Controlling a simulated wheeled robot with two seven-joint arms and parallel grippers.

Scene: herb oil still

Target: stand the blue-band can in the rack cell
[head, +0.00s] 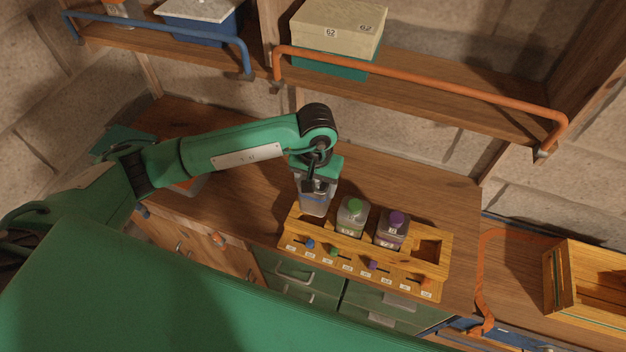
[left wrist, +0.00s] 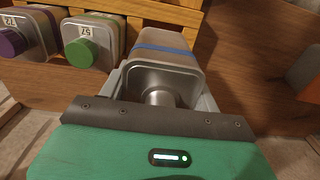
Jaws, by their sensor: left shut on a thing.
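The blue-band can (head: 315,204), a grey metal can, is held by my left gripper (head: 318,183) at the left end of the wooden rack (head: 345,253). In the left wrist view, the jaws (left wrist: 160,95) are shut around the neck end of the can, and its blue band (left wrist: 165,52) shows beyond its shoulder. The can looks roughly upright, its lower end at the leftmost cell. I cannot tell whether it is inside the cell or just above it. My right gripper is not in view.
A green-capped can (head: 352,216) and a purple-capped can (head: 391,230) stand in the rack beside it. The rightmost cell (head: 428,249) is empty. A shelf with an orange rail (head: 420,82) runs above the bench. A wooden crate (head: 590,290) stands at right.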

